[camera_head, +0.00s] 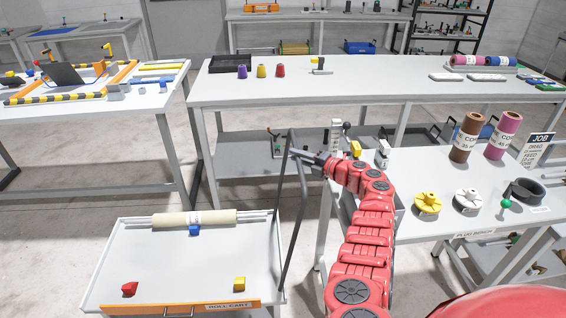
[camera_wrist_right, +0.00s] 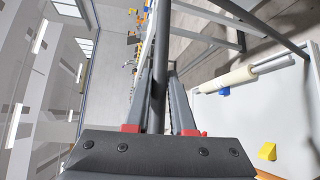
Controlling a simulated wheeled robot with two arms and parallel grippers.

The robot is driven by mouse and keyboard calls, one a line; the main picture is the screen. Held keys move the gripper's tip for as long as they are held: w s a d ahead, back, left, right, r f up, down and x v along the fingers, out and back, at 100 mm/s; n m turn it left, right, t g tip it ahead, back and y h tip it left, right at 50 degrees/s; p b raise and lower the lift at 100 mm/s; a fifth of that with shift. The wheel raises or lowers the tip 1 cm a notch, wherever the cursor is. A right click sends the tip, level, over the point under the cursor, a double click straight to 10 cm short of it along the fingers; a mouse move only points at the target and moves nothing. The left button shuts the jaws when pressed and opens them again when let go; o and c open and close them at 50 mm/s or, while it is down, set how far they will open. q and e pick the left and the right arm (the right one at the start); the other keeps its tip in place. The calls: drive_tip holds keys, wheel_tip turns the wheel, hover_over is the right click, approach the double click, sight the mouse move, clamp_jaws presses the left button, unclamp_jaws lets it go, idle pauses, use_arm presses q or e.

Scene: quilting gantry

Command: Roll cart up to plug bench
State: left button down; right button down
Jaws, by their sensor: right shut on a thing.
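The roll cart (camera_head: 190,268) stands at the lower left, a grey tray top with an orange front strip labelled ROLL CART. A cream roll (camera_head: 180,219) lies on a rod at its back. The cart's dark handle (camera_head: 286,225) rises at its right side. My right gripper (camera_head: 306,158) is shut on the upper part of this handle; the bar (camera_wrist_right: 159,65) runs between the fingers in the right wrist view. The plug bench (camera_head: 440,172) is on the right, apart from the cart, with its label on the front edge. My left gripper is not in view.
The cart carries a red block (camera_head: 130,289), a yellow block (camera_head: 239,284) and a blue block (camera_head: 194,230). Brown (camera_head: 467,137) and pink (camera_head: 502,137) rolls stand on the plug bench. A long table (camera_head: 350,82) crosses behind. A gap of bare floor separates cart and bench.

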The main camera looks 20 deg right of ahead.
drive_tip(key=shift+s+d, duration=0.15)
drive_tip(key=shift+d, duration=0.35)
drive_tip(key=c, duration=0.8)
unclamp_jaws()
drive_tip(key=shift+d, duration=0.15)
drive_tip(key=shift+o, duration=0.2)
drive_tip(key=v, duration=1.7)
drive_tip(key=shift+b, duration=0.3)
drive_tip(key=shift+s, duration=0.15)
